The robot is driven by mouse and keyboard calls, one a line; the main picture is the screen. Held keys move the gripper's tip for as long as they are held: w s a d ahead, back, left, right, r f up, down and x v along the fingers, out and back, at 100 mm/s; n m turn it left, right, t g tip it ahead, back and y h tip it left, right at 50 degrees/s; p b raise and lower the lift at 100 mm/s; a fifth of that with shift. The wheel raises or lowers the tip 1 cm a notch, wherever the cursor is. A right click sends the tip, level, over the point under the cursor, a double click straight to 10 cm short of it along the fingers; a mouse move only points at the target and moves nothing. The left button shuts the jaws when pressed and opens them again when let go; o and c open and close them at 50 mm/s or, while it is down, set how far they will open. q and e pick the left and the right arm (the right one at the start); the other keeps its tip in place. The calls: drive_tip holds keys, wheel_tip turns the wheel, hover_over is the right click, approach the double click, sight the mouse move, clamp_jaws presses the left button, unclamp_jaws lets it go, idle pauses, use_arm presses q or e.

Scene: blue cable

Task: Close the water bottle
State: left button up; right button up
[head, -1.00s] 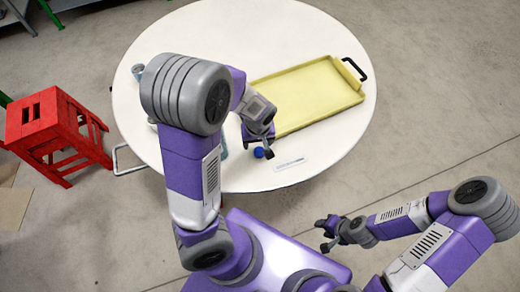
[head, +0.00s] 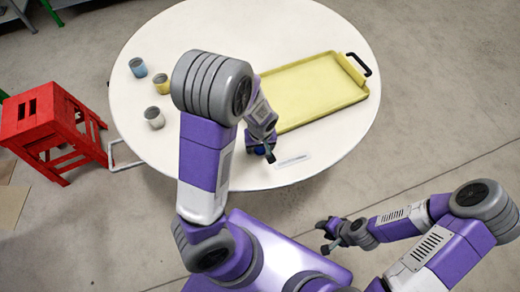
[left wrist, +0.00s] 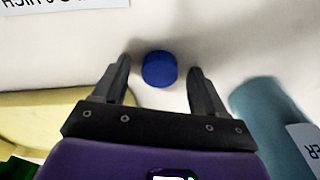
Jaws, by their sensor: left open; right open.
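The blue cap (left wrist: 160,69) lies on the white table, between the fingertips of my open left gripper (left wrist: 159,72). A gap shows on both sides of it. In the head view the left gripper (head: 264,153) is low over the table's near part, largely covering the cap. The teal water bottle (left wrist: 268,108), with a white label, is right of the gripper in the left wrist view; its top cannot be made out. In the head view the bottle is hidden behind my left arm. My right gripper (head: 328,232) is open and empty, off the table's near edge.
A yellow tray (head: 308,92) with dark handles lies on the round white table (head: 200,28). A white label strip (head: 292,161) lies near the gripper. A red stool (head: 48,125) stands left of the table.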

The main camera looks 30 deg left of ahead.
use_arm(q)
drive_tip(key=shift+r, duration=0.1)
drive_tip(key=c, duration=1.1)
wheel_tip(320, 180, up, 10)
drive_tip(key=p, duration=0.4)
